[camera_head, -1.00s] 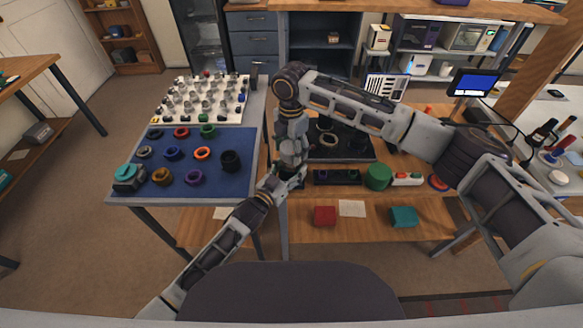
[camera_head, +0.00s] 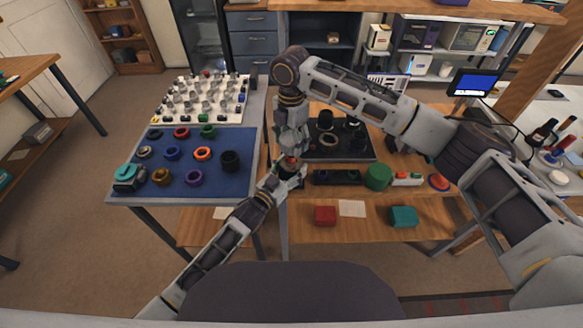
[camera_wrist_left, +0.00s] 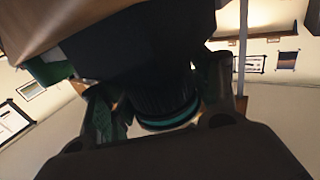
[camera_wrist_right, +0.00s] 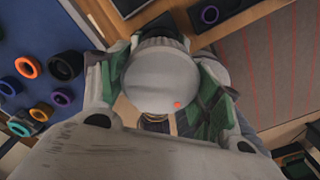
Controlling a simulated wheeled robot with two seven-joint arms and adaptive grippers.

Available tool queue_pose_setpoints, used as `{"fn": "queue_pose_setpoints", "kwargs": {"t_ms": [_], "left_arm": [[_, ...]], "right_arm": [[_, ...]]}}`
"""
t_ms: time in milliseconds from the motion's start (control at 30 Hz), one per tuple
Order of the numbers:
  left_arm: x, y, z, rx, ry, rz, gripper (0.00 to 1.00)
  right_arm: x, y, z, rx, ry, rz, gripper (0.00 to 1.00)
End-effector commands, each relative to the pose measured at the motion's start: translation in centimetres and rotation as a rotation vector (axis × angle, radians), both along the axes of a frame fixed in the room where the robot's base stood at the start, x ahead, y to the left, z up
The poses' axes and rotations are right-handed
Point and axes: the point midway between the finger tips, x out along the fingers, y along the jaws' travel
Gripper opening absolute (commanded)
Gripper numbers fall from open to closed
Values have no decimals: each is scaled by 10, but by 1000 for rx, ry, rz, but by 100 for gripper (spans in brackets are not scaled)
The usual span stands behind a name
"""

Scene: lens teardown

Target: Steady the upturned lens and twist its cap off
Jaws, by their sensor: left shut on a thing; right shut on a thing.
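The cap (camera_wrist_right: 158,75) is a round, pale grey disc with a small orange-red dot near its edge. My right gripper (camera_head: 292,150) points down and is shut on the cap, with green-padded fingers on both sides in the right wrist view. The upturned lens (camera_wrist_left: 160,105) is a dark barrel with a teal ring in the left wrist view. My left gripper (camera_head: 289,174) comes in low from the left and is shut on the lens, just below the right gripper. The grippers hide most of the lens in the head view. I cannot tell whether cap and lens still touch.
A blue mat (camera_head: 215,187) with several coloured rings lies on the left table. A white board (camera_head: 184,113) with several small parts is behind it. A dark tray (camera_head: 362,155) holds black rings beyond the grippers.

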Motion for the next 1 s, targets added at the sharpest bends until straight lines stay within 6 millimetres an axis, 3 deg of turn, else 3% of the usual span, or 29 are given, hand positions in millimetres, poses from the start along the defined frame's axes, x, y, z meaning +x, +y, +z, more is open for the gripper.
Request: {"fn": "queue_pose_setpoints", "kwargs": {"t_ms": [333, 367, 533, 1000], "left_arm": [[0, 0, 0, 0, 0, 0, 24], [0, 0, 0, 0, 0, 0, 64], [0, 0, 0, 0, 0, 0, 86], [-2, 1, 1, 0, 0, 0, 87]], "right_arm": [[0, 0, 2, 0, 0, 0, 42], [0, 0, 2, 0, 0, 0, 42], [0, 0, 2, 0, 0, 0, 42], [0, 0, 4, 0, 0, 0, 42]]}}
